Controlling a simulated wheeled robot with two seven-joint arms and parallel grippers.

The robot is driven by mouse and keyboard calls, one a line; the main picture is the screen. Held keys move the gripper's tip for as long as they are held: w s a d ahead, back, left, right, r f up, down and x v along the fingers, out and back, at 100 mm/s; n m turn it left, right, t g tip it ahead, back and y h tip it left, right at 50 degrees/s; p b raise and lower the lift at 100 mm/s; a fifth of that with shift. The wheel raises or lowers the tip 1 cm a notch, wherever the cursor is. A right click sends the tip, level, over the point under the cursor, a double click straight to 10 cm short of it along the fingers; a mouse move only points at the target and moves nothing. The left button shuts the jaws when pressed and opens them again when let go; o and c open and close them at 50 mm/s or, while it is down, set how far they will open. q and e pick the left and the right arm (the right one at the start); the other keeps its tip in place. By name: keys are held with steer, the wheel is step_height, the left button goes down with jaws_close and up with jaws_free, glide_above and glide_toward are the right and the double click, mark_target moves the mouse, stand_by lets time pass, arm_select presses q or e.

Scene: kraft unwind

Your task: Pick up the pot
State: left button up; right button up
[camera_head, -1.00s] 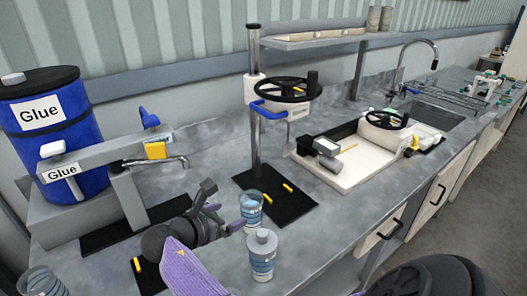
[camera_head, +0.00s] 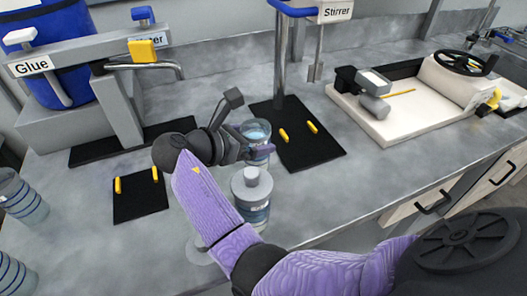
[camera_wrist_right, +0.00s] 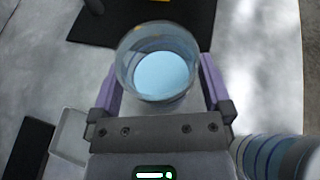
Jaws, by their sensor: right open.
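The pot, a clear cup with light blue contents and blue bands (camera_head: 257,134), stands upright on the grey counter, left of the stirrer's black mat. My right gripper (camera_head: 246,145) reaches it from the left, low over the counter, with its jaws open. In the right wrist view the pot (camera_wrist_right: 157,75) lies between the two purple fingers (camera_wrist_right: 160,88), with a visible gap on the right side. Whether the left finger touches it I cannot tell. My left gripper is not in view.
A lidded bottle with blue bands (camera_head: 251,200) stands close in front of the pot, beside my right forearm. The stirrer (camera_head: 318,50) and its black mat (camera_head: 305,150) are behind and right. The glue dispenser (camera_head: 75,62) is at left. Banded cups (camera_head: 22,198) stand at the left edge.

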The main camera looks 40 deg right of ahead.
jaws_close()
stand_by(0.3)
